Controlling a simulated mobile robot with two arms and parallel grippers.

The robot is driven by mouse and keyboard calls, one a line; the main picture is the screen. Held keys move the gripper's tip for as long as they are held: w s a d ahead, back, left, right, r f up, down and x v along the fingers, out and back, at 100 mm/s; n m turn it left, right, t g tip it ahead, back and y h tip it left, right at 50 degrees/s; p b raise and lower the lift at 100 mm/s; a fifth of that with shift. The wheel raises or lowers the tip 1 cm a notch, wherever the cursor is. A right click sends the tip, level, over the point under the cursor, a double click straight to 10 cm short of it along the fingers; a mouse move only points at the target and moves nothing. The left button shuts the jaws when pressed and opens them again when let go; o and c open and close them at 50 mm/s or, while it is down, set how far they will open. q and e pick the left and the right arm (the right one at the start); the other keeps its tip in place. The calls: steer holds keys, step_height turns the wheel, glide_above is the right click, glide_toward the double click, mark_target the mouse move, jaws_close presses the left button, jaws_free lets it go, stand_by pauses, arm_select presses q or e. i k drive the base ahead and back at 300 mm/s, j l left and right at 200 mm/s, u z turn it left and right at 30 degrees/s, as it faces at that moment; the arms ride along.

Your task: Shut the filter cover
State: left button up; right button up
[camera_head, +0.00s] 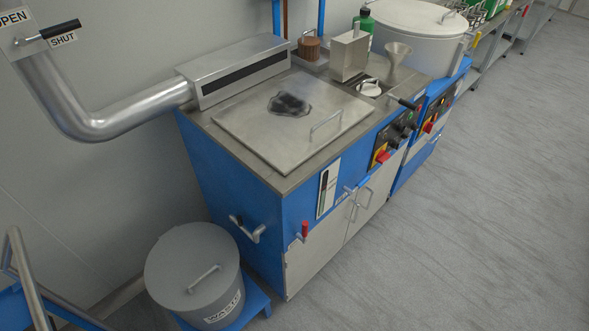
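No part is labelled as the filter cover, and I cannot tell for sure which it is. A flat square steel lid (250,128) with a bar handle (326,126) lies level on top of the blue machine (235,175). A dark, irregular patch (289,104) is on that lid. Right of it, a small round pale cap (370,88) sits in a recess near a black-handled lever (405,102). Neither of my grippers is in view.
A steel duct (125,118) meets a slotted hood (235,70) behind the lid. A steel box (349,55) and a funnel (396,55) stand at the back right. A grey waste bin (185,270) stands front left. The floor (480,210) at right is clear.

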mark_target(348, 53)
steer(key=u, duration=0.55)
steer(key=i+l+u, duration=0.1)
steer(key=l+u, duration=0.55)
steer(key=u, duration=0.15)
steer(key=l+u, duration=0.4)
